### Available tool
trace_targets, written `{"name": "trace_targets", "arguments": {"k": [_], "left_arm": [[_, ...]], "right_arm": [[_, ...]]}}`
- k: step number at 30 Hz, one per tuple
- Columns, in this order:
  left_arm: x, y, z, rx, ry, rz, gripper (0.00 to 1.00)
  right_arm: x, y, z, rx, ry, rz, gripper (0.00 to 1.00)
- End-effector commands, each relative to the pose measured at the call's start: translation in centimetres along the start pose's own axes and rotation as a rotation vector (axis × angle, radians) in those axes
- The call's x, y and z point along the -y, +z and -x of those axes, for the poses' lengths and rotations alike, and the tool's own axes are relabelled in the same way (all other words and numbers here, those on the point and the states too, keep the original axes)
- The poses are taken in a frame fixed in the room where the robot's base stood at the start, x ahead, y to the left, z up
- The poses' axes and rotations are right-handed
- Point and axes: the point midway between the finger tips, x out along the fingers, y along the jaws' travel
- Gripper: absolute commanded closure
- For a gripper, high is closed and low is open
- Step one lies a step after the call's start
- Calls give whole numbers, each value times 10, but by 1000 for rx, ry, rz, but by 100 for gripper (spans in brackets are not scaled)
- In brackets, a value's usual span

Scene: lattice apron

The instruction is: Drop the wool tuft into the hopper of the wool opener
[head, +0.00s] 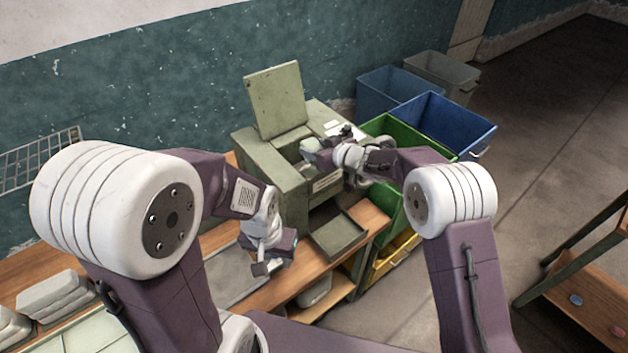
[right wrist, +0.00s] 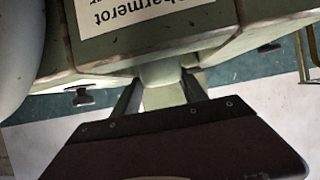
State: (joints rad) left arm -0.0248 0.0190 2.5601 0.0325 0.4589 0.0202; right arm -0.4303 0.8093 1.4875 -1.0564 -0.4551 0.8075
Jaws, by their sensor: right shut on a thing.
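The wool opener (head: 268,172) is a grey-green box machine on the wooden bench, its square lid (head: 276,98) standing open at the back. The hopper opening is on its top, partly hidden by my right gripper. My right gripper (head: 318,150) is at the machine's top, shut on a pale greenish-white wool tuft (head: 309,146). In the right wrist view the tuft (right wrist: 162,74) is between the two dark fingers, against the machine's labelled face; I cannot tell whether it touches. My left gripper (head: 264,267) hangs low over the bench, left of the machine's front tray; its jaw opening is unclear.
A shallow green tray (head: 339,236) juts from the machine's front. Green (head: 392,128) and blue (head: 447,124) bins stand to the right, with a yellow one (head: 392,262) in front. Folded grey stacks (head: 52,292) lie at the left of the bench.

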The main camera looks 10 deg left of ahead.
Motion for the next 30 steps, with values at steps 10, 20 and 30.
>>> {"name": "trace_targets", "arguments": {"k": [10, 20, 30], "left_arm": [[0, 0, 1, 0, 0, 0, 64], [0, 1, -7, 0, 0, 0, 64], [0, 1, -13, 0, 0, 0, 64]], "right_arm": [[0, -1, 0, 0, 0, 0, 24], [0, 0, 23, -2, 1, -1, 24], [0, -1, 87, -1, 1, 0, 24]]}}
